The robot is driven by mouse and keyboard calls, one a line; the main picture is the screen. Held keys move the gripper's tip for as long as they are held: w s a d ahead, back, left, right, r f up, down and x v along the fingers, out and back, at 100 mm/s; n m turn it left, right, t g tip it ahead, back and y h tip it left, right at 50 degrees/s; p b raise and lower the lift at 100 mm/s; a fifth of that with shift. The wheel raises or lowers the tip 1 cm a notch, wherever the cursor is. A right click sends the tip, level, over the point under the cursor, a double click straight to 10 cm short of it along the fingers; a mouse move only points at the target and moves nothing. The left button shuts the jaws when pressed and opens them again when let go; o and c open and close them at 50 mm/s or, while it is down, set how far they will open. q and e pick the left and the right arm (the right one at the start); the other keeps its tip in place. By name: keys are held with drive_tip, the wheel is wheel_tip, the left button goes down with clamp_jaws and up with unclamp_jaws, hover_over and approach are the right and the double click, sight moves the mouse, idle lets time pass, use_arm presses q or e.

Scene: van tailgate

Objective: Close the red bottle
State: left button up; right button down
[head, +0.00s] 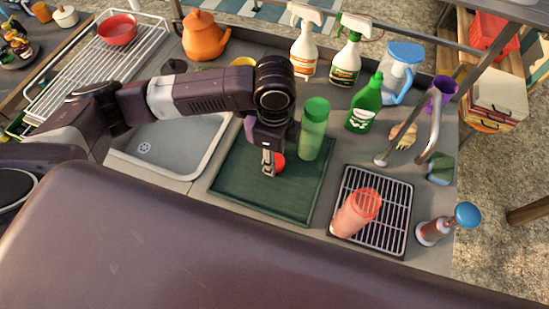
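The red bottle (352,215) is a translucent red cylinder with an open top. It leans to the right in the picture on the wire rack at the right of the counter. A small round red lid (280,162) is at the dark green mat, partly hidden by my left gripper (268,172). The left gripper points down over the mat with its fingertips right beside the lid. Its fingers overlap in this view, so I cannot tell whether they hold the lid. My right gripper is not in view.
A green translucent bottle (314,128) stands on the mat (232,188) just right of my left gripper. A faucet (434,130), a dish brush (437,230) and a sponge (440,168) are near the rack (397,222). Spray bottles (304,50) stand behind. A sink (165,140) is left.

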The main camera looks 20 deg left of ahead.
use_arm(q)
wheel_tip(320, 180, up, 20)
idle(0.6)
drive_tip(key=s+a+f+n, duration=0.2)
drive_tip(key=a+f+n, duration=0.3)
drive_tip(key=n, duration=1.3)
drive_tip(key=shift+s+a+f, duration=0.25)
drive_tip(key=shift+s+a, duration=0.15)
drive_tip(key=shift+a, duration=0.7)
